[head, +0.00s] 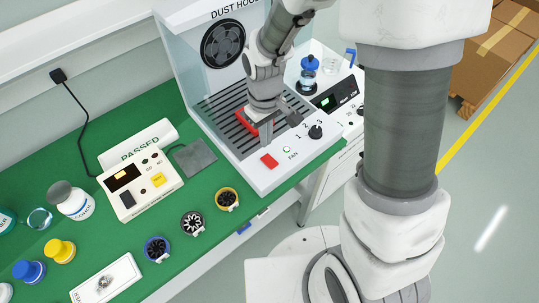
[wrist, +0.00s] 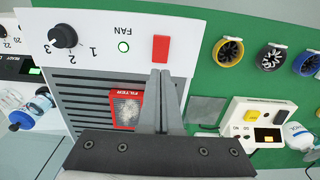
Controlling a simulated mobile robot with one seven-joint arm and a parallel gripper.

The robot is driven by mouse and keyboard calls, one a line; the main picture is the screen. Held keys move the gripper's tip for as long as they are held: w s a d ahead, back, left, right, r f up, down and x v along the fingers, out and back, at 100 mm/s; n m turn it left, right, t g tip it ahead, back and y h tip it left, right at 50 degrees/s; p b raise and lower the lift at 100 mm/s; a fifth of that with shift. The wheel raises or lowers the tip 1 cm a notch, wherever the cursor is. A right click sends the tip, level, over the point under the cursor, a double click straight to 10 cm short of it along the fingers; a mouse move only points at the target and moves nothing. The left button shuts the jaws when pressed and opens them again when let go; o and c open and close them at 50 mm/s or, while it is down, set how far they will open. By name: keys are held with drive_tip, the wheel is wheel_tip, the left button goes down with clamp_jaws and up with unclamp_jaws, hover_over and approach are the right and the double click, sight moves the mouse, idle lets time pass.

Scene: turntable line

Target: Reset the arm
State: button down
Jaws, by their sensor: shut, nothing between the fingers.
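My gripper (head: 266,143) is shut and empty, pointing down over the front of the white dust hood (head: 174,57). In the wrist view its closed fingertips (wrist: 160,74) lie just short of the red switch (wrist: 160,48) on the front panel; I cannot tell whether they touch it. The red switch also shows in the head view (head: 270,161). A green light (wrist: 123,46) labelled FAN is lit beside a black dial (wrist: 63,36) marked 1, 2, 3. A red-framed filter (wrist: 127,108) lies on the slatted grille, partly hidden by my gripper in the head view.
Several small fans, including a yellow one (head: 227,199), stand on the green mat (head: 200,262). A tester box (head: 140,184), a grey pad (head: 194,157) and bottles are left of the hood. A blue-capped jar (head: 309,68) stands right of it.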

drive_tip(key=shift+r, duration=0.35)
drive_tip(key=shift+r, duration=0.1)
drive_tip(key=s+d+r+m+t, duration=0.2)
drive_tip(key=s+d+r, duration=0.1)
drive_tip(key=r, duration=0.4)
drive_tip(key=s+d+r+m+t, duration=0.1)
drive_tip(key=s+d+r, duration=0.3)
drive_tip(key=r, duration=0.4)
drive_tip(key=s+d+r+m+t, duration=0.2)
drive_tip(key=s+d+r+m, duration=0.1)
drive_tip(key=s+r, duration=0.2)
wheel_tip(320, 180, up, 2)
drive_tip(key=shift+s+d+r+m+t, duration=0.2)
drive_tip(key=shift+d+r+m+t, duration=0.1)
drive_tip(key=shift+m, duration=0.1)
